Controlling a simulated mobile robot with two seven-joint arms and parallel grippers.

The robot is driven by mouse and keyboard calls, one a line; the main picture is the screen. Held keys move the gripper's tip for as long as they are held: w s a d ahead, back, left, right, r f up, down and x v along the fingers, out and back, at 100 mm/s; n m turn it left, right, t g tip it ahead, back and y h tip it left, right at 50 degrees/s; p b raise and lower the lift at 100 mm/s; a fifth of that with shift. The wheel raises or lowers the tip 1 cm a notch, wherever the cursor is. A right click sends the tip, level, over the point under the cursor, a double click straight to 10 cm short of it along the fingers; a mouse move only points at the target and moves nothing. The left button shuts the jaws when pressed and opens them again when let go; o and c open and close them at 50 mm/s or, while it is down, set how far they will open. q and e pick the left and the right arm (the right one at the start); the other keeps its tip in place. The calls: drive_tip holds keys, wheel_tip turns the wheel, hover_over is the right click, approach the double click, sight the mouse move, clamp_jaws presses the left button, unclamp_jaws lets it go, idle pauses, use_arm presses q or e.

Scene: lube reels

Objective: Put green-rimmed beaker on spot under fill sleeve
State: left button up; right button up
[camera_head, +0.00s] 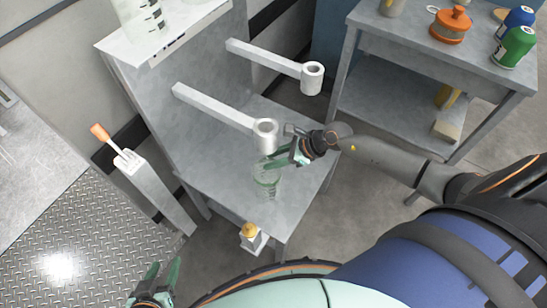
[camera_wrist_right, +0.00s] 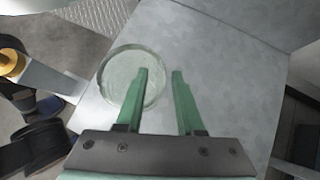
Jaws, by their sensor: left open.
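The clear beaker with a greenish rim (camera_head: 267,186) stands upright on the grey bench, below the nearer white fill sleeve (camera_head: 265,136). In the right wrist view the beaker (camera_wrist_right: 118,82) appears from above as a round glass outline. My right gripper (camera_head: 285,158) is beside the beaker's upper part, close to the sleeve. Its fingers (camera_wrist_right: 162,75) are apart with nothing between them, and one finger overlaps the beaker's right side in that view; I cannot tell if it touches. My left gripper (camera_head: 156,279) is open and empty at the bottom left. No spot marking is visible under the beaker.
A second white arm with a sleeve (camera_head: 312,78) extends further back. A yellow-topped fitting (camera_head: 249,232) is at the bench's front corner, and an orange-handled lever (camera_head: 101,133) stands at left. A side table (camera_head: 430,50) holds bottles. Bare bench top lies right of the beaker.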

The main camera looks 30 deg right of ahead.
drive_tip(key=p+v, duration=0.2)
drive_tip(key=v, duration=1)
drive_tip(key=shift+a, duration=0.2)
